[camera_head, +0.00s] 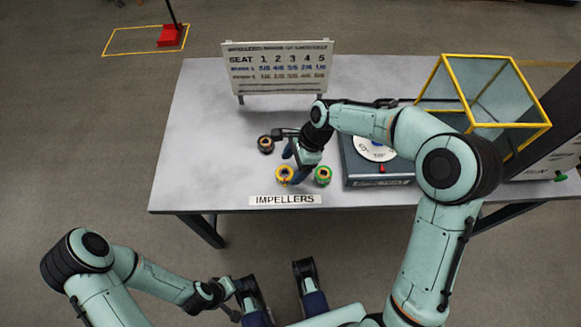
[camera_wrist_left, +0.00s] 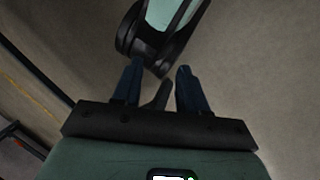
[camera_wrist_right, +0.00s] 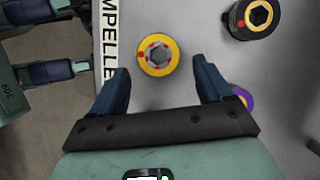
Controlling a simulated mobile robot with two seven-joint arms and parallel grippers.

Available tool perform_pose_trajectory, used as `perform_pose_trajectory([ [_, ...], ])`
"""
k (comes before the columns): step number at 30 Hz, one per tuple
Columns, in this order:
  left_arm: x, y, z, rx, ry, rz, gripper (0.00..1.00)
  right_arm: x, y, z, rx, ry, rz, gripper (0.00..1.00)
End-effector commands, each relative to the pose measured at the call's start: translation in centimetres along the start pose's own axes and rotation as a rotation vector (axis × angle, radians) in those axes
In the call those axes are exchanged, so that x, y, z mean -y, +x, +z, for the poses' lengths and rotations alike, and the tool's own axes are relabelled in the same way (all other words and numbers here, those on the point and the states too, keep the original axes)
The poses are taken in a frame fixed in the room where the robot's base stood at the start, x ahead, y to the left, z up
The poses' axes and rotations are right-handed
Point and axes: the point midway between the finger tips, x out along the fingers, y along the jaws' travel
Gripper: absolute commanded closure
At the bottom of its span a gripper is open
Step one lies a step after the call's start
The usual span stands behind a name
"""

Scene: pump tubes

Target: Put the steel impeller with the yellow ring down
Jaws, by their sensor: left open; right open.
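The steel impeller with the yellow ring (camera_head: 284,175) stands on the table just behind the IMPELLERS label. In the right wrist view this impeller (camera_wrist_right: 158,57) shows from above, its hex bore and red marks visible. My right gripper (camera_head: 298,160) is open and empty above the table, close to it. In the right wrist view the fingertips (camera_wrist_right: 160,72) are spread to either side of the impeller, with clear gaps. My left gripper (camera_head: 285,308) is open and empty, off the table's front edge. Its fingers also show apart in the left wrist view (camera_wrist_left: 157,75).
A black-ringed impeller (camera_head: 265,144) and a green-ringed one (camera_head: 323,175) stand nearby. A purple-ringed one (camera_wrist_right: 246,98) is partly hidden by a right finger. The grey unit (camera_head: 378,168) with a white disc, a seat chart (camera_head: 278,70) and a yellow-framed box (camera_head: 485,90) surround them.

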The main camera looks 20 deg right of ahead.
Motion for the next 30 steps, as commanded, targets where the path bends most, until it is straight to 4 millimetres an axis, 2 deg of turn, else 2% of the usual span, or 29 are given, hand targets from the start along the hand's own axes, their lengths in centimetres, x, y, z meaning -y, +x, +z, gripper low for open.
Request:
perform_pose_trajectory([
  [1,-0.2,-0.6,0.5,0.013,0.002,0.001,0.57,0.1,-1.5,0.1,0.000,0.000,-0.006,0.22],
  [6,-0.6,-1.7,2.2,0.060,0.006,0.003,0.57,0.1,-5.3,0.1,0.000,0.000,-0.005,0.22],
  [12,-0.9,-2.5,3.5,0.098,0.008,0.004,0.57,0.0,-8.6,0.1,0.000,0.000,-0.003,0.22],
  [18,-0.9,-2.7,3.9,0.110,0.009,0.004,0.57,0.0,-9.8,0.0,0.001,0.000,-0.001,0.22],
  [30,-0.9,-2.7,3.9,0.111,0.009,0.004,0.57,0.0,-9.8,0.0,0.001,0.000,0.000,0.22],
])
